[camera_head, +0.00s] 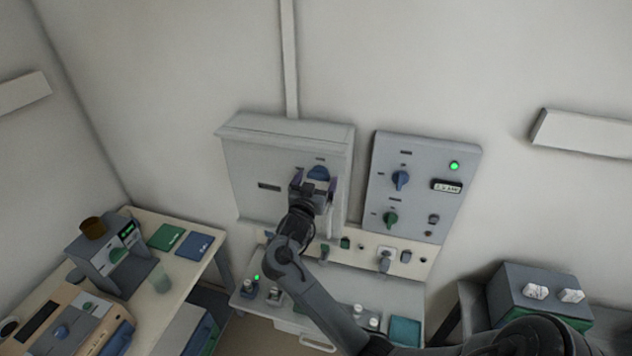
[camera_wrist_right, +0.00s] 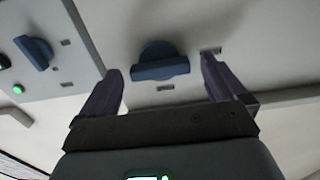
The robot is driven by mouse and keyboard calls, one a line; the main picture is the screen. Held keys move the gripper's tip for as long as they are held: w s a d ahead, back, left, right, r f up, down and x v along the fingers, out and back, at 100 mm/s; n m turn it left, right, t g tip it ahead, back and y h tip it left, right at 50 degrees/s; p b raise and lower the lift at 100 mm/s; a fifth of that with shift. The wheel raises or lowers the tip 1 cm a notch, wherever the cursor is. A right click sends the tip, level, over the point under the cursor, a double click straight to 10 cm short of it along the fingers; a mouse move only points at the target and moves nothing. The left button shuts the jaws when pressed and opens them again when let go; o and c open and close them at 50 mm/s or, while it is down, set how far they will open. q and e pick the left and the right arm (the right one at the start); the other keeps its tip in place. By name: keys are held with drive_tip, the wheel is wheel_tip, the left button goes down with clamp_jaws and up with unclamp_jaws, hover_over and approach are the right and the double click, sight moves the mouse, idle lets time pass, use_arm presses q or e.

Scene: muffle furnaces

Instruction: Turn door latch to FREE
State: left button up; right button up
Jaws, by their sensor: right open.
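The door latch (camera_head: 318,173) is a blue knob with a straight grip bar on the front of a grey wall cabinet (camera_head: 245,165). My right gripper (camera_head: 315,182) is in front of the cabinet, just below the latch in the head view. It is open and empty. In the right wrist view the latch (camera_wrist_right: 160,68) lies between the two spread fingers, with its bar roughly level across the picture. I see no contact; the exact gap to the latch cannot be told. The small labels by the latch are too blurred to read. My left gripper is not in view.
A grey control panel (camera_head: 420,165) with a blue knob (camera_head: 401,180), a green knob (camera_head: 390,218) and a green light is right of the cabinet. A strip with small switches (camera_head: 385,257) runs below. A bench with instruments (camera_head: 150,215) stands at left.

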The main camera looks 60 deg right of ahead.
drive_tip(key=shift+c, duration=0.5)
drive_tip(key=c, duration=1)
drive_tip(key=shift+o, duration=0.2)
drive_tip(key=m+b, duration=0.2)
drive_tip(key=shift+f+b, duration=0.2)
drive_tip(key=shift+b, duration=0.1)
drive_tip(key=shift+r+m+b, duration=0.1)
drive_tip(key=shift+m+b, duration=7.9)
drive_tip(key=shift+b, duration=0.7)
drive_tip(key=shift+s, duration=0.1)
